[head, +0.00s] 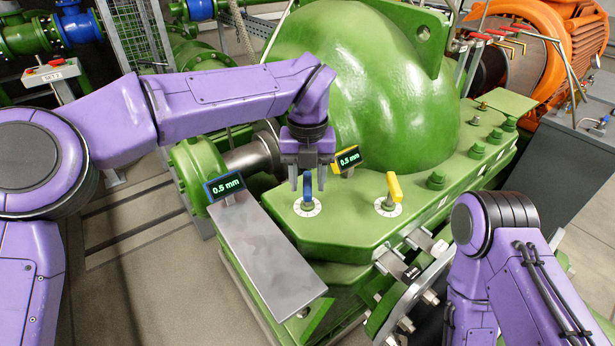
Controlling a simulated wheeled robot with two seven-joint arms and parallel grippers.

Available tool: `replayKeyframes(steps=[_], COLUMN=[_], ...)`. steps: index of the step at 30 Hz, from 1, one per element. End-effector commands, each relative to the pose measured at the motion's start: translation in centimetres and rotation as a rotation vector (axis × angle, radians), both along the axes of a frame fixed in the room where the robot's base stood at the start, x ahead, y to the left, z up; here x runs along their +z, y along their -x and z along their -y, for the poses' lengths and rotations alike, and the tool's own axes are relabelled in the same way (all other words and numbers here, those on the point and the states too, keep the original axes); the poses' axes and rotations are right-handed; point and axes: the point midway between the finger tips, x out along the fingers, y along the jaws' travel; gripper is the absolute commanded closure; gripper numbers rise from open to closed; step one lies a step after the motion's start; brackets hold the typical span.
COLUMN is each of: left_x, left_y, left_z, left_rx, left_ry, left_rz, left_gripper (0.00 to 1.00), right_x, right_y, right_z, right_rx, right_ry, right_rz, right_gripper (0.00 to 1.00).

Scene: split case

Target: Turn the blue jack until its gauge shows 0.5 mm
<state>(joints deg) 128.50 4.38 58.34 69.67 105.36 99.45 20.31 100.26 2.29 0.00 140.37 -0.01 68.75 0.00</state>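The blue jack (307,201) stands on a white dial disc on the green casing's flat flange. A blue-framed gauge (224,186) to its left reads 0.5 mm. My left gripper (307,184) points down right over the blue jack, its two fingers spread to either side of the jack's top. There seems to be a gap between fingers and jack, so it looks open; contact cannot be told for sure. My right arm comes in at the lower right, but its gripper is not in view.
A yellow jack (391,190) stands to the right on its own dial; its yellow-framed gauge (347,159) also reads 0.5 mm. A bare grey metal plate (265,255) lies left of the flange. The large green casing (365,85) rises behind. Bolts line the flange at right.

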Motion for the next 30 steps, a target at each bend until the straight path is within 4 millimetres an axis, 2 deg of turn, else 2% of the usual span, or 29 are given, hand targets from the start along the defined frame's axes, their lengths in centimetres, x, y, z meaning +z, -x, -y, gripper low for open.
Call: replayKeyframes(steps=[5, 8, 12, 18, 22, 30], left_x=[0.9, 2.9, 6.5, 9.9, 10.5, 10.5], left_y=[-0.1, -0.2, -0.2, -0.2, -0.2, -0.2], left_z=[0.0, 0.0, 0.1, 0.1, 0.1, 0.1], left_rx=[0.000, 0.002, 0.002, 0.001, -0.001, -0.001], left_ry=[0.002, 0.003, 0.002, 0.000, -0.001, 0.000], left_rz=[0.005, 0.007, 0.005, 0.001, 0.000, -0.001], left_gripper=[0.55, 0.55, 0.55, 0.55, 0.55, 0.55], right_x=[-0.1, -0.3, -0.1, 0.3, 0.3, 0.3], right_y=[0.0, 0.0, 0.0, 0.0, 0.0, 0.0], right_z=[0.0, 0.0, 0.0, 0.0, 0.0, 0.0], right_rx=[0.000, 0.000, 0.000, 0.000, 0.000, 0.000], right_ry=[0.000, 0.000, 0.000, 0.000, 0.000, 0.000], right_rz=[0.000, 0.000, 0.000, 0.000, 0.000, 0.000], right_gripper=[0.00, 0.00, 0.00, 0.00, 0.00, 0.00])
